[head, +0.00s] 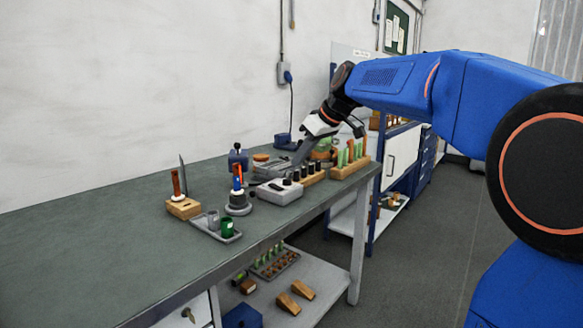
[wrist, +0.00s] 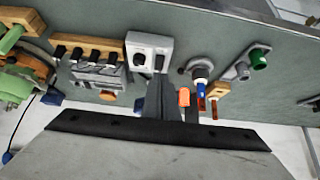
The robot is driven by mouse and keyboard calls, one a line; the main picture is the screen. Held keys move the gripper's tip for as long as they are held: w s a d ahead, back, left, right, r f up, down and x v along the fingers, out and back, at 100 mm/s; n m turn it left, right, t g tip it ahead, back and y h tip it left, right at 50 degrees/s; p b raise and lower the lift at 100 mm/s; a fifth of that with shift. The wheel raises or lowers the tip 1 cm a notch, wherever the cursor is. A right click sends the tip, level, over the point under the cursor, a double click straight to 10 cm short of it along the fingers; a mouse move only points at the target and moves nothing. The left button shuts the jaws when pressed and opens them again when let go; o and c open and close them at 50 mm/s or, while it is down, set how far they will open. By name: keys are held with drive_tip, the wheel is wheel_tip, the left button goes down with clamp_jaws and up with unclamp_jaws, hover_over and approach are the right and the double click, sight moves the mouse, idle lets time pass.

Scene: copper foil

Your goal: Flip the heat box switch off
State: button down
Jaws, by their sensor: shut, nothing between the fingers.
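The heat box (head: 281,192) is a small light grey box with dark controls on top, near the right part of the bench. It also shows in the wrist view (wrist: 149,43), top centre, with a round dark knob (wrist: 139,58) and a smaller dark piece beside it that looks like the switch (wrist: 159,62). The switch's position is too small to tell. My gripper (head: 297,164) is shut and empty, pointing down just behind the box in the head view. In the wrist view its grey fingers (wrist: 160,84) end close to the box's edge; contact cannot be told.
A wooden rack with black-topped tools (head: 310,174) and a block with green handles (head: 350,160) stand right of the box. A soldering stand (head: 238,202), a grey tray (head: 216,230) and a wooden tool block (head: 184,207) stand left. The bench's left part (head: 90,240) is clear.

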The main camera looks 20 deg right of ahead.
drive_tip(key=shift+s+d+r, duration=0.55)
drive_tip(key=shift+s+r, duration=0.1)
drive_tip(key=shift+s, duration=0.1)
drive_tip(key=shift+s+d+r, duration=0.5)
drive_tip(key=shift+s+r, duration=0.15)
drive_tip(key=shift+s, duration=0.05)
drive_tip(key=s+d+f+m+h, duration=0.1)
drive_tip(key=s+f+m+h, duration=0.1)
drive_tip(key=s+f, duration=1.2)
drive_tip(key=s+d+f+m+g+h, duration=0.1)
drive_tip(key=s+f+m, duration=0.4)
drive_tip(key=s+f, duration=1)
drive_tip(key=s+h, duration=0.1)
drive_tip(key=s, duration=0.5)
